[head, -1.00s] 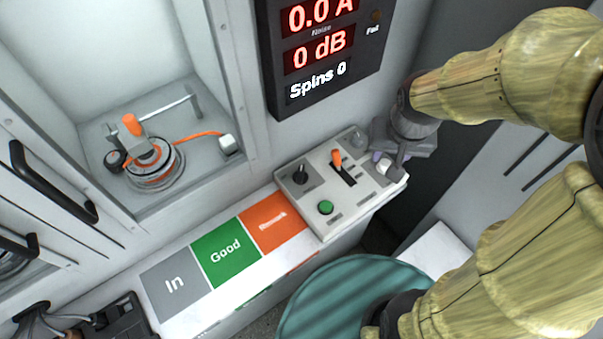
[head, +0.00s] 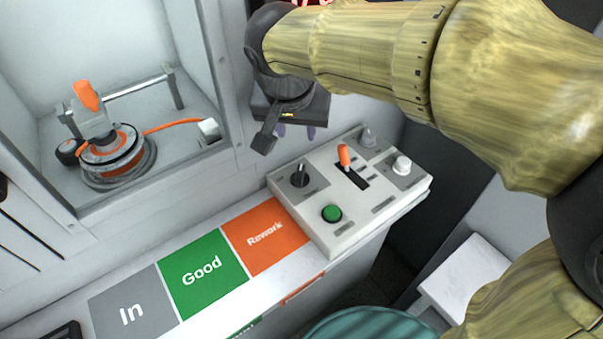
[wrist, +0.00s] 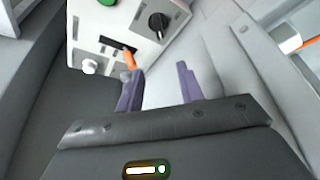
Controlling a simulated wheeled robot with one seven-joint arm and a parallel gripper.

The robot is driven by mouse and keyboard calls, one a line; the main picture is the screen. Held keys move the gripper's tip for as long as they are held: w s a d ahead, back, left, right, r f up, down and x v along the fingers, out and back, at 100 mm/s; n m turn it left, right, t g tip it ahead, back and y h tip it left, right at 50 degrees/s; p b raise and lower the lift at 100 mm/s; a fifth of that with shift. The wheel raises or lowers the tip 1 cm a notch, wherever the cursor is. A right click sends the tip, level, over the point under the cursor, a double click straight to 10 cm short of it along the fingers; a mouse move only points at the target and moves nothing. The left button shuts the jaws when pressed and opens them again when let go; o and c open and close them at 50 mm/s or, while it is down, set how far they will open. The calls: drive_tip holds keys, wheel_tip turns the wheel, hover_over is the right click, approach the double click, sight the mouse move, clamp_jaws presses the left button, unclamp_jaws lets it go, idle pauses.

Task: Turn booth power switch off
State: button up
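The control panel (head: 330,225) is a white box at the end of the bench. It carries a black switch knob (head: 299,176), an orange-tipped lever (head: 344,156) in a slot, a green button (head: 332,213), a white knob (head: 402,165) and a grey dome (head: 368,136). Its labels are too small to read, so I cannot tell which control is the booth power switch. My gripper (head: 296,131) is above and behind the panel's back left edge, touching no control. In the wrist view, its purple fingers (wrist: 160,85) are apart and empty; the black knob (wrist: 158,25) lies beyond them.
The booth with a motor (head: 110,150) and orange cable is at left. Grey In, green Good (head: 203,272) and orange Rework (head: 264,236) areas run along the bench. My arm covers the display above. A white block (head: 465,280) and teal round surface (head: 375,324) are at lower right.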

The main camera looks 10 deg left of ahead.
sight(301, 165)
drive_tip(key=shift+a, duration=0.1)
idle(0.3)
drive_tip(key=b+x, duration=0.4)
drive_tip(key=x, duration=1.3)
drive_tip(key=shift+w+f, duration=0.1)
drive_tip(key=shift+f, duration=0.05)
clamp_jaws()
